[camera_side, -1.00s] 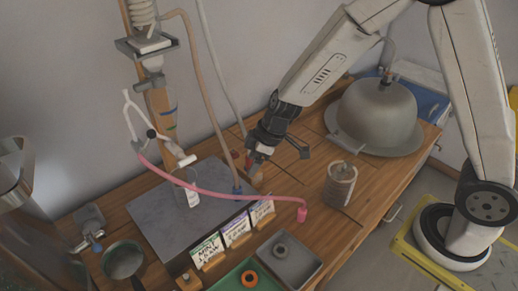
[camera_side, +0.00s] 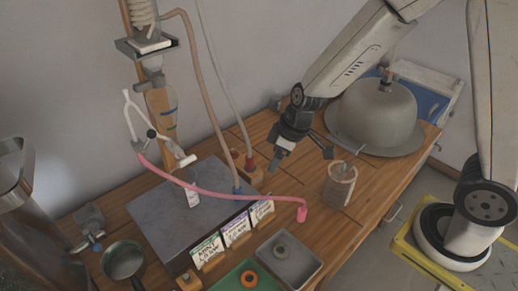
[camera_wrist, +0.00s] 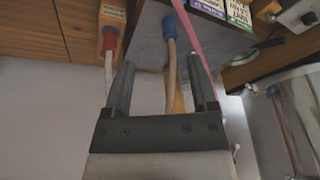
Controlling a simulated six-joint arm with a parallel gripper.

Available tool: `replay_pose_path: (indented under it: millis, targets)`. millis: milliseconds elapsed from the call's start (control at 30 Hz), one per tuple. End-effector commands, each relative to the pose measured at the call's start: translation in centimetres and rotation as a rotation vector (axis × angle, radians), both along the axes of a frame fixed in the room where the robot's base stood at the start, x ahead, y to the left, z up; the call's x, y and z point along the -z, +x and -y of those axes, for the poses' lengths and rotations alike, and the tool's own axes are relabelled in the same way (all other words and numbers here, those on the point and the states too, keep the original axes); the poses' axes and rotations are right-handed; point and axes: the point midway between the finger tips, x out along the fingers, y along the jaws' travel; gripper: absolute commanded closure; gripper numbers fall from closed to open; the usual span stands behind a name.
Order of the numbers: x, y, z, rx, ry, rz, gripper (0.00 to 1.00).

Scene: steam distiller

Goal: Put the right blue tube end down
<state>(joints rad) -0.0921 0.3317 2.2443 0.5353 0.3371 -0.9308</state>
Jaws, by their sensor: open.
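The blue tube end (camera_side: 237,187), on the tan tube, is at the right part of the dark slab (camera_side: 165,225); I cannot tell if it rests on it or stands in something. The blue end (camera_wrist: 169,27) also shows in the wrist view, beyond and between my open fingers. A red tube end (camera_side: 250,162), on the pale tube, sits at a small wooden block right of the blue one; in the wrist view the red end (camera_wrist: 110,40) meets the labelled block (camera_wrist: 112,14). My gripper (camera_side: 281,152) is open and empty, right of both ends and apart from them.
A pink hose (camera_side: 245,194) crosses over the slab to a pink end. A ribbed jar (camera_side: 339,186) and a metal dome (camera_side: 378,112) stand to the right. Label cards (camera_side: 236,229) and grey and green trays line the front. Bare wood lies between slab and jar.

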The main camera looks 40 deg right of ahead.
Motion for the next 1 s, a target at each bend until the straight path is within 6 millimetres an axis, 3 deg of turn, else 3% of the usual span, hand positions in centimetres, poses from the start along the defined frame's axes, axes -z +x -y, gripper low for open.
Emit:
replay_pose_path:
  millis: [500,700,1000]
  targets:
    - [-2.4,-8.3,5.5,0.442,-0.051,-0.071,0.26]
    - [-2.6,-9.7,6.4,0.528,-0.06,-0.073,0.26]
    - [-2.6,-10.0,6.5,0.542,-0.061,-0.074,0.26]
